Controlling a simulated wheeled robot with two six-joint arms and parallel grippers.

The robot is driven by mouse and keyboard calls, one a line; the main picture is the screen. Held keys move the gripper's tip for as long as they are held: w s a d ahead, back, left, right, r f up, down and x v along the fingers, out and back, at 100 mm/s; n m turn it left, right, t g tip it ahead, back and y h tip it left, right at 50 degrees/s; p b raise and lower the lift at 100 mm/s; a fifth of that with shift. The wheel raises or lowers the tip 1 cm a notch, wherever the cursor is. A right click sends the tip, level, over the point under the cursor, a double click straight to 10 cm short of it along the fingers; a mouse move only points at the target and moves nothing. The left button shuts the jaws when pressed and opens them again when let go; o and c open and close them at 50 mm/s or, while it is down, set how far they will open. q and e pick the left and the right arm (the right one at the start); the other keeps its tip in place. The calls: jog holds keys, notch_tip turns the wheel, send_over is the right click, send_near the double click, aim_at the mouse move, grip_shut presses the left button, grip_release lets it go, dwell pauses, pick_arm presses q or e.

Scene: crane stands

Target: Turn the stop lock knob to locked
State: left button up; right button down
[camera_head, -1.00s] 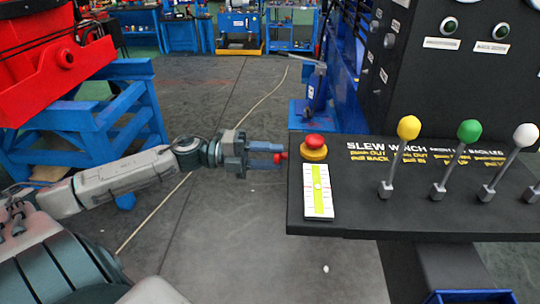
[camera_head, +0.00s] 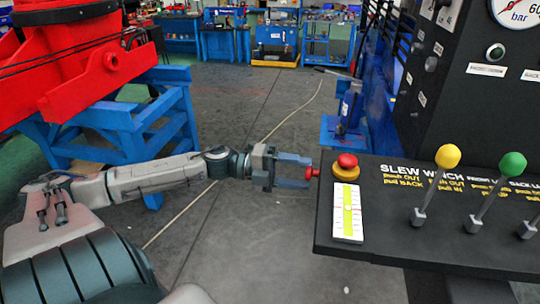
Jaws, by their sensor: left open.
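A small red knob (camera_head: 313,172) sticks out from the left side of the black console (camera_head: 420,252); I take it to be the stop lock knob. My left gripper (camera_head: 309,171) points right at it, with its two blue-grey fingers open and spread one above the other. The fingertips are at the knob, one on either side of it in the picture; I cannot tell whether they touch it. Which way the knob is turned is too small to read. My right gripper is out of view.
A white and green scale plate (camera_head: 348,212) lies on the console below the button. Levers with yellow (camera_head: 448,156) and green (camera_head: 513,164) tops stand to the right. A blue frame (camera_head: 135,130) with red machinery is at the left. Floor left of the console is open.

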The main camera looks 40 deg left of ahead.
pick_arm(q)
jog(key=p+v, duration=0.9)
jog(key=v, duration=0.1)
dwell(0.6)
